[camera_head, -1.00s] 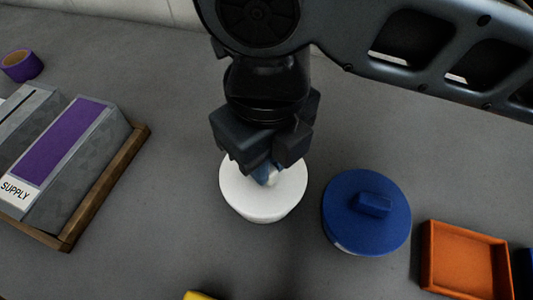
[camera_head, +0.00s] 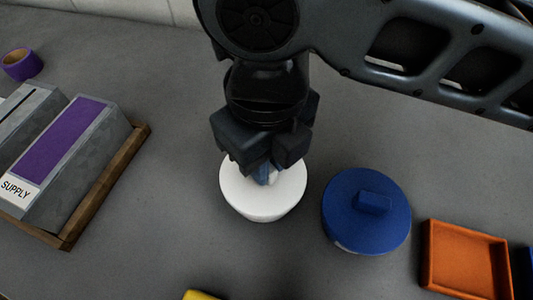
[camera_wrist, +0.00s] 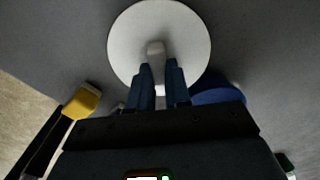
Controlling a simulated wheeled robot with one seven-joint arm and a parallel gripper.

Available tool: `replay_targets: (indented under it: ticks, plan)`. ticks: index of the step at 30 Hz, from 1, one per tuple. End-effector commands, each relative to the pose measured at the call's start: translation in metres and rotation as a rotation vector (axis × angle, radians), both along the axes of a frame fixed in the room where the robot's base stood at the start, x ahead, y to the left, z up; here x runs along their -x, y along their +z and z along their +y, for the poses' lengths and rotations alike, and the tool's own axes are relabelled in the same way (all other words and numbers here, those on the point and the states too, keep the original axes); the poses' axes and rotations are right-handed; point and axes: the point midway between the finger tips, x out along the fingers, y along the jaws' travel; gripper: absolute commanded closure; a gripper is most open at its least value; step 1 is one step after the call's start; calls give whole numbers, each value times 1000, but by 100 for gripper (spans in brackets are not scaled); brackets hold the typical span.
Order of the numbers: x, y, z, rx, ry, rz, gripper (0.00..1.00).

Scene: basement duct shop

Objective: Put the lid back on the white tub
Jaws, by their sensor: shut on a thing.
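The white lid (camera_head: 240,187) is a round disc with a small white handle, seen from above in the wrist view (camera_wrist: 185,30). My gripper (camera_head: 268,174) is shut on that handle, with a blue finger on each side of it in the wrist view (camera_wrist: 160,78). The white tub (camera_head: 262,214) is directly under the lid, its side narrowing downward at the front. Lid and tub are the same white. I see no gap between them, but I cannot tell whether the lid is fully seated. The far rim is hidden by my gripper.
A blue lidded tub (camera_head: 345,225) stands close on the right, with an orange tray (camera_head: 430,258) beyond it. A wooden tray (camera_head: 112,180) with grey boxes is on the left. Purple tape (camera_head: 22,64) lies behind them. A yellow thing (camera_head: 200,295) is at the front edge.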

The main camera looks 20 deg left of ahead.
Motion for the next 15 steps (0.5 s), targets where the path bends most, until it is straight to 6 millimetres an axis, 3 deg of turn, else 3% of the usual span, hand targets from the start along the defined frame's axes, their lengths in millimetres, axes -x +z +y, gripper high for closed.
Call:
replay_targets:
  ticks: [7, 8, 15]
  plan:
    - [0, 0, 0, 0, 0, 0, 100]
    - [0, 0, 0, 0, 0, 0, 79]
    - [0, 0, 0, 0, 0, 0, 56]
